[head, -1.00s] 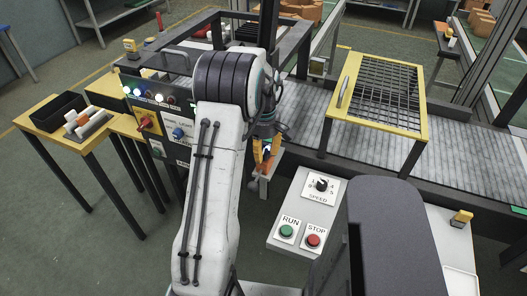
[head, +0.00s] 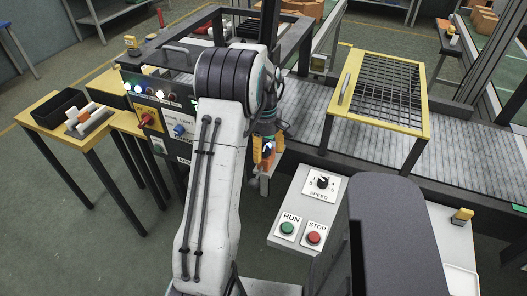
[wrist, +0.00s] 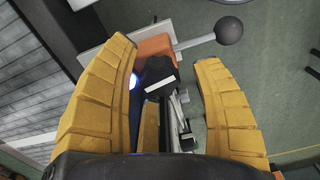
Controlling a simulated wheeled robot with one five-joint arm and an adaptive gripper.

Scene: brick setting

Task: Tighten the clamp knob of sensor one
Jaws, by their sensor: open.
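My gripper (head: 267,160) hangs at the near side of the conveyor, partly hidden by my arm. In the wrist view its two yellow fingers (wrist: 172,85) are open, with nothing gripped. Just past the fingertips is an orange block (wrist: 156,48) on a pale bracket (wrist: 106,43). A metal rod ending in a dark ball knob (wrist: 229,30) sticks out from the block to the right, beyond the right fingertip. A dark body with a white-edged face (wrist: 158,80) and a blue light (wrist: 133,81) lie between the fingers. No label identifies sensor one.
The conveyor (head: 470,160) runs behind, with a yellow-framed mesh guard (head: 430,120) over it. A panel with RUN and STOP buttons (head: 314,238) stands close to the gripper's right. A control box (head: 165,125) is left of my arm; a yellow table (head: 40,119) stands farther left.

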